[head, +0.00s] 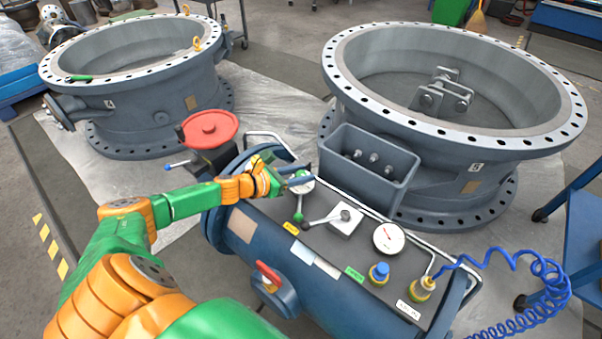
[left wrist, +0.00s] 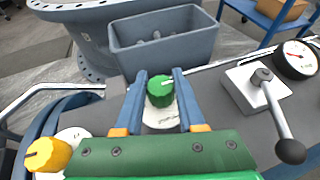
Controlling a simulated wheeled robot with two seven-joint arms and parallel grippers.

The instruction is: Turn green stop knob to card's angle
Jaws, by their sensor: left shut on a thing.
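The green stop knob (left wrist: 160,91) has a white pointer line on top and sits on a round white plate (left wrist: 161,117) on the dark panel. In the left wrist view the line points roughly to the right. My left gripper (left wrist: 159,92) has its two blue fingers on either side of the knob and is shut on it. In the head view the left gripper (head: 301,177) reaches over the panel's far left end, and the knob is mostly hidden by the fingers. No card's angle is legible. My right gripper is not in view.
A yellow knob (left wrist: 48,154) sits left of the green one, and a grey lever (left wrist: 268,92) and gauge (left wrist: 296,58) to the right. Large valve bodies (head: 450,130) stand behind.

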